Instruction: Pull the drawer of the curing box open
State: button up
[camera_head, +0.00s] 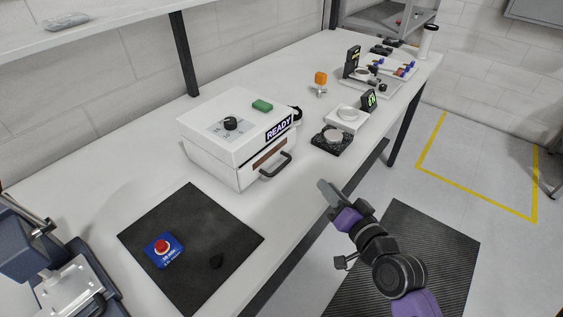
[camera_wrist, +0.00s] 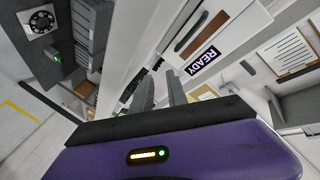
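The white curing box (camera_head: 213,151) stands on the bench with a READY label on its front. Its drawer front has a brown strip, and a dark bar handle (camera_head: 276,167) sticks out from it. The drawer looks closed. In the wrist view the box (camera_wrist: 235,14) is tilted, with the READY label at upper right of centre. My gripper (camera_head: 326,190) is to the right of and nearer than the handle, apart from it, off the bench's front edge. In the wrist view its two fingers (camera_wrist: 161,92) stand apart with nothing between them.
A black mat (camera_head: 190,275) with a blue box and red button lies at front left. A black-based scale (camera_head: 332,141) and other instruments stand right of the curing box. Bare bench lies before the drawer.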

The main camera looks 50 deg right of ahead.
aim_at(282, 165)
jog(key=w+d, duration=0.1)
jog(key=w+d+r+m, duration=0.1)
jog(key=w+d+m+y, duration=0.1)
jog(key=d, duration=0.1)
jog(key=shift+w+d+r+p, duration=0.1)
jog(key=shift+r+p, duration=0.25)
jog(key=shift+r, duration=0.05)
jog(key=w, duration=0.1)
jog(key=w+m+y, duration=0.1)
jog(key=r+t+y, duration=0.1)
jog(key=shift+w+d+r+m, duration=0.1)
jog(key=shift+w+d+m, duration=0.2)
jog(key=shift+w+m, duration=0.1)
jog(key=a+y, duration=0.1)
jog(key=a, duration=0.1)
jog(key=a+f+y, duration=0.1)
jog(key=y, duration=0.1)
jog(key=w+a+y, duration=0.1)
jog(key=a+y, duration=0.1)
jog(key=shift+a+f, duration=0.35)
jog(key=p+x, duration=0.1)
jog(key=x, duration=0.6)
jog(key=shift+w+f, duration=0.1)
jog(key=shift+w, duration=0.2)
grip_shut()
